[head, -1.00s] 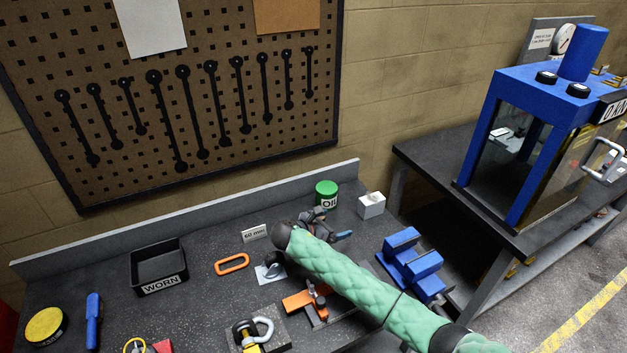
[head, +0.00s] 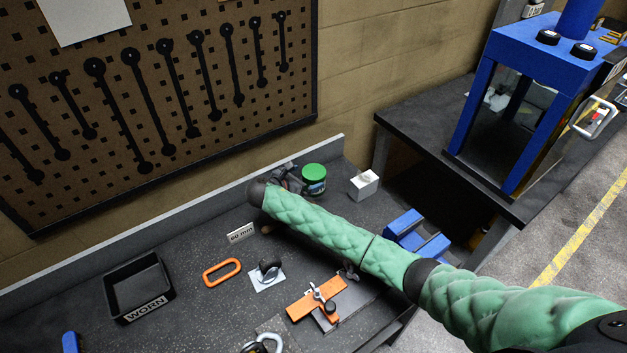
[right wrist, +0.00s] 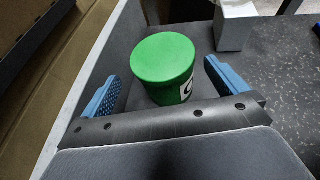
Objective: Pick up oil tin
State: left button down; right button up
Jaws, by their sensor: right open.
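The oil tin (head: 314,179) is a green-lidded can standing upright near the back of the bench, close to the low back wall. It also shows in the right wrist view (right wrist: 163,68), green with a white label partly visible. My right gripper (head: 290,178) is at the tin's left in the head view. In the right wrist view my right gripper (right wrist: 165,85) has its two blue fingers spread wide, one on each side of the tin, with gaps between fingers and tin. My left gripper is not in view.
A white box (head: 363,185) stands just right of the tin. A black WORN tray (head: 138,287), an orange ring (head: 222,272), a 60 mm sign (head: 241,234), an orange clamp (head: 316,299) and blue blocks (head: 417,236) are on the bench. The low back wall (head: 215,204) runs behind.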

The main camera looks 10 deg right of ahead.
aim_at(314, 175)
jog(key=x, duration=0.4)
jog(key=shift+s+d, duration=0.15)
jog(key=shift+d, duration=0.2)
jog(key=c, duration=1.3)
